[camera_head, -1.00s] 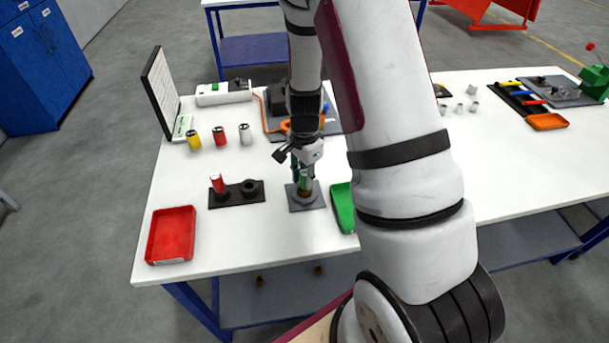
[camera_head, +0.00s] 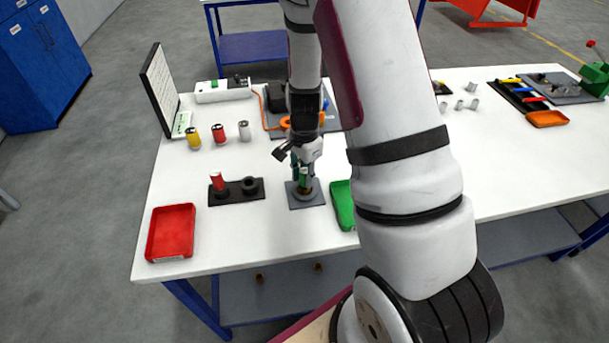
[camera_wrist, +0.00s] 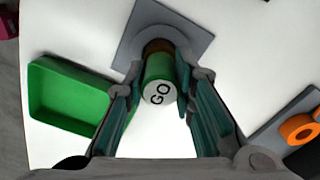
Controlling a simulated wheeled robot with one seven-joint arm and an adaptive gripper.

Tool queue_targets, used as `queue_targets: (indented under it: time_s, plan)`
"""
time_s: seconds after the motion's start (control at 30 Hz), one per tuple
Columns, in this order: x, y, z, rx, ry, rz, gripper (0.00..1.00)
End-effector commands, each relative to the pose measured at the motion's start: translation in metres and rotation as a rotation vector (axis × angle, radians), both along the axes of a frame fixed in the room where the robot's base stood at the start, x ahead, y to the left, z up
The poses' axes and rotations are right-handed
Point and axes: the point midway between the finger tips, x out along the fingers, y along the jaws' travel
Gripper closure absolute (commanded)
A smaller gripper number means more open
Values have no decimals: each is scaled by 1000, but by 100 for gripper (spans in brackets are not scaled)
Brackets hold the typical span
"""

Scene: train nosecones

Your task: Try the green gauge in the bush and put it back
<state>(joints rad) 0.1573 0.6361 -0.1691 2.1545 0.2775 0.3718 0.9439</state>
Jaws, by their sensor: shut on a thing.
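The green gauge (camera_head: 303,178) is held between the fingers of my gripper (camera_head: 303,168). In the wrist view the green gauge (camera_wrist: 159,72) shows its end face marked "GO", between the two teal finger pads of my gripper (camera_wrist: 160,95). The brass bush (camera_head: 305,191) stands on a grey square plate (camera_head: 308,204) on the table. The gauge is over the bush, and its lower end meets the brass ring (camera_wrist: 158,46) in the wrist view. How deep it sits in the bush is hidden.
A black two-place holder (camera_head: 236,197) holds a red gauge (camera_head: 218,182); its other place is empty. A red tray (camera_head: 171,233) lies at front left, a green tray (camera_head: 342,206) just right of the plate. Yellow, red and grey cylinders stand behind.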

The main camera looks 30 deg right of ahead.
Motion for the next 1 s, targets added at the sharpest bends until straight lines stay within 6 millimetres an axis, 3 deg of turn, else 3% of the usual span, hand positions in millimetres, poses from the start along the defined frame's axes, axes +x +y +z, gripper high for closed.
queue_targets:
  time_s: [0.27,1.0]
  plan:
    - [0,0,2,0,0,0,100]
    - [0,0,36,0,-1,1,100]
